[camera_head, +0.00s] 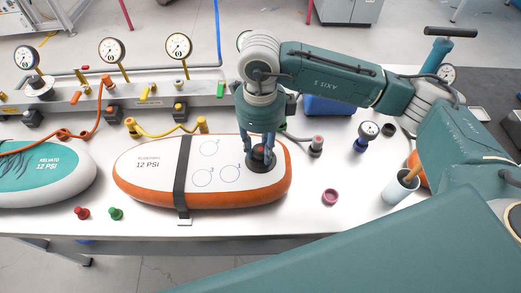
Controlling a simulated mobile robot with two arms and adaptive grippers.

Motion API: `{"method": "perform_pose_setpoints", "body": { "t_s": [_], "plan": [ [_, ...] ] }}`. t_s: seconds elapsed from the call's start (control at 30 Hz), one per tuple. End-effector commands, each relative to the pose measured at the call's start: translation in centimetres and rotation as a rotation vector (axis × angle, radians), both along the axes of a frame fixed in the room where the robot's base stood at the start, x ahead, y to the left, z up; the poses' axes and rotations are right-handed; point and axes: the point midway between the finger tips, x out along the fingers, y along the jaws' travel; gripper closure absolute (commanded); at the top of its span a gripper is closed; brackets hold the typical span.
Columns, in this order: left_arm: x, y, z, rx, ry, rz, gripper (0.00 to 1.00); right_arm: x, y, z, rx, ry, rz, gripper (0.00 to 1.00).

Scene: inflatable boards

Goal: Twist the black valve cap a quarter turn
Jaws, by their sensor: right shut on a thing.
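The black valve cap (262,157) sits near the right end of an orange and white inflatable board (145,160) marked 12 PSI. My right gripper (262,146) points straight down onto the cap, with its fingers shut around it. The fingers and wrist hide part of the cap, so its turn angle cannot be read. A dark strap (184,165) crosses the board left of its middle. My left gripper is not in view.
A teal board (60,170) lies at the left. A manifold with gauges (112,49) runs along the back. Red (82,213) and green (116,214) caps and a pink ring (330,197) lie in front.

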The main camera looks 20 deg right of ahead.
Motion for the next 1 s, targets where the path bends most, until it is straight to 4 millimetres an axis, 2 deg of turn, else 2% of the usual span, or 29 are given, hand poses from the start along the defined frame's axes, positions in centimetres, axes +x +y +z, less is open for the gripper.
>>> {"method": "perform_pose_setpoints", "body": {
  "t_s": [0.47, 1.0],
  "plan": [
    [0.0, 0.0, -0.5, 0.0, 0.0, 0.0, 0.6, 0.0, 0.1, -0.1, 0.001, 0.001, 0.044, 0.93],
    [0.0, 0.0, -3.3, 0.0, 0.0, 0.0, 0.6, 0.0, 0.1, -0.2, 0.001, -0.001, 0.292, 0.92]
  ]
}}
